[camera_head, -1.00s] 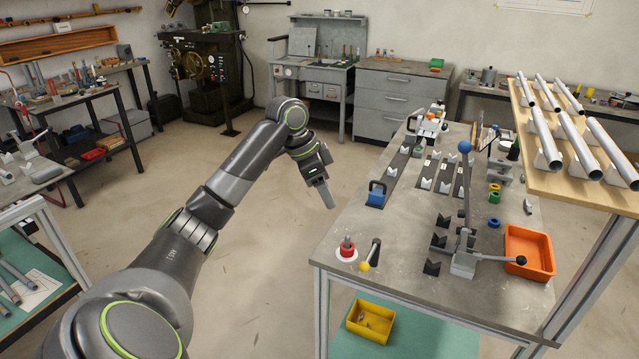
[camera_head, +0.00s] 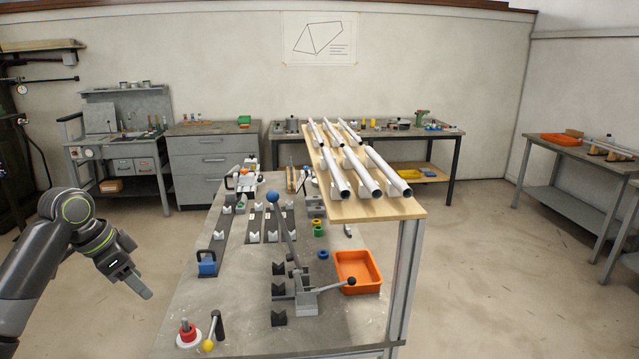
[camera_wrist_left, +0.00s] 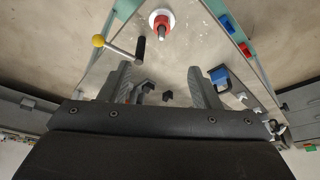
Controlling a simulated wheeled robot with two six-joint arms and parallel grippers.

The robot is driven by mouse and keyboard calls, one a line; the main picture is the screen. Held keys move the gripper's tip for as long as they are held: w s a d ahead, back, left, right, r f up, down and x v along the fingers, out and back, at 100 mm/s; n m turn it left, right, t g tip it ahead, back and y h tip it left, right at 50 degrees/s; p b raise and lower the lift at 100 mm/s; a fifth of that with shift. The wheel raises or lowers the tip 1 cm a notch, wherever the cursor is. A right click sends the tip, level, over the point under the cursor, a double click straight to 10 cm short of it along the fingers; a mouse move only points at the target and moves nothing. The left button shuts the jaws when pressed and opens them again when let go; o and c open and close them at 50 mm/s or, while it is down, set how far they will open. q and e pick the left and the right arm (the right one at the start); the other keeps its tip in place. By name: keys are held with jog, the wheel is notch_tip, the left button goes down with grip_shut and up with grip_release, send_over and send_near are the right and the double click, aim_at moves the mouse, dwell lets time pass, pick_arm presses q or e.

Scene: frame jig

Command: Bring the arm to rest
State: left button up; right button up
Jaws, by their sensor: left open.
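My left gripper (camera_head: 140,284) hangs in the air over the floor, to the left of the metal work table (camera_head: 240,320) in the head view. It points down and to the right, apart from the table and its parts. In the left wrist view its two fingers (camera_wrist_left: 158,85) stand wide apart with nothing between them touching. Beyond them show the red knob (camera_wrist_left: 160,24) and the yellow-balled crank handle (camera_wrist_left: 118,46). My right gripper is in neither view.
On the table are a blue clamp block (camera_head: 207,264), a lever with a blue ball (camera_head: 273,197), black V-blocks (camera_head: 279,318) and an orange bin (camera_head: 358,272). A raised wooden shelf (camera_head: 390,210) carries several pipes. Floor is open left of the table.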

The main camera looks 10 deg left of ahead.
pick_arm(q)
jog(key=s+d+f+n+y, duration=0.1)
jog(key=s+d+f, duration=0.25)
jog(key=f, duration=0.45)
jog(key=s+d+f, duration=0.2)
jog(key=s+f, duration=0.3)
jog(key=f, duration=0.2)
jog(key=s+d+f+n+y, duration=0.1)
jog(key=s+d+f, duration=0.25)
jog(key=f, duration=0.45)
jog(key=s+d+f+n+y, duration=0.1)
jog(key=s+d+n, duration=0.15)
jog(key=s, duration=0.75)
jog(key=s+d+f+n+y, duration=0.15)
jog(key=s+n, duration=0.25)
jog(key=s, duration=0.7)
notch_tip(320, 180, down, 25)
jog(key=a+g, duration=0.1)
jog(key=a, duration=0.2)
jog(key=s+d+f+g, duration=0.1)
jog(key=s+f, duration=1.3)
jog(key=f, duration=0.1)
jog(key=shift+s+d+f+h, duration=0.35)
jog(key=shift+s+f+h, duration=0.05)
jog(key=shift+h, duration=0.05)
